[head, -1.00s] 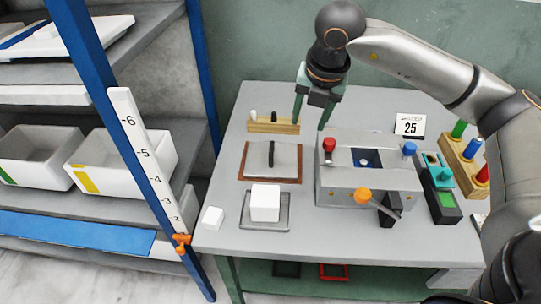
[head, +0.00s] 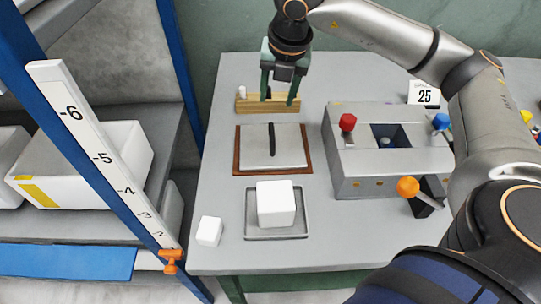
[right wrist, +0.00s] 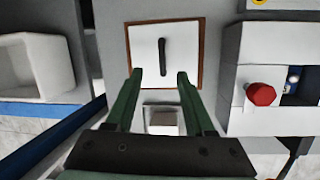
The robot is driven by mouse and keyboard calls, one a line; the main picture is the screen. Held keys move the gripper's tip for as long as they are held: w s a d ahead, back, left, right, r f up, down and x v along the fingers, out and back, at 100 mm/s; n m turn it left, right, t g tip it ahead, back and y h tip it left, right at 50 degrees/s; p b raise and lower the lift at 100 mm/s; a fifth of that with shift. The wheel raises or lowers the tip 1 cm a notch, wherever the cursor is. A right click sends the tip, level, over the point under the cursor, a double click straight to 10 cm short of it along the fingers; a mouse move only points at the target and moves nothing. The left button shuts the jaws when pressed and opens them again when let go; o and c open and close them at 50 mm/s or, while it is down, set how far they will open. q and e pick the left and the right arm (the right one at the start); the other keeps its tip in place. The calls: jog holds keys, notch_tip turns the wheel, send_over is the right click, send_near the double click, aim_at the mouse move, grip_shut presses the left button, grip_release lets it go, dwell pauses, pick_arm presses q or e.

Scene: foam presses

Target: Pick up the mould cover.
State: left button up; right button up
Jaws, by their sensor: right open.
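The mould cover (head: 290,147) is a pale flat plate with a black bar handle (head: 271,138). It lies on a brown-edged board on the grey table. In the right wrist view the cover (right wrist: 180,48) lies ahead of the fingertips, its handle upright in the picture. My right gripper (head: 278,101) is open and empty, with green fingers pointing down. In the head view it is above and behind the cover, in front of a wooden block. In the right wrist view its fingertips (right wrist: 160,74) stand apart, one to each side of the handle's line. My left gripper is not in view.
A white block (head: 276,204) stands on a grey tray (head: 303,232) nearer the front. A small white cube (head: 209,231) is at the left. A grey press (head: 350,165) with red, blue and orange knobs stands right of the cover. A blue-post shelf borders the left.

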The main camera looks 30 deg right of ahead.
jog(key=f, duration=0.1)
send_over(272, 131)
jog(key=f, duration=0.5)
jog(key=shift+s+f, duration=0.3)
jog(key=shift+f, duration=0.1)
jog(key=x, duration=0.3)
jog(key=s+p+x, duration=0.1)
jog(key=x, duration=0.1)
jog(key=shift+a+f, duration=0.2)
jog(key=shift+f, duration=0.15)
jog(key=shift+w+f, duration=0.15)
jog(key=shift+f, duration=0.25)
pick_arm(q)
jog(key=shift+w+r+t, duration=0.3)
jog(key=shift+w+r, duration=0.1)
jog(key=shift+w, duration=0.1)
pick_arm(e)
grip_shut()
jog(key=shift+r, duration=0.1)
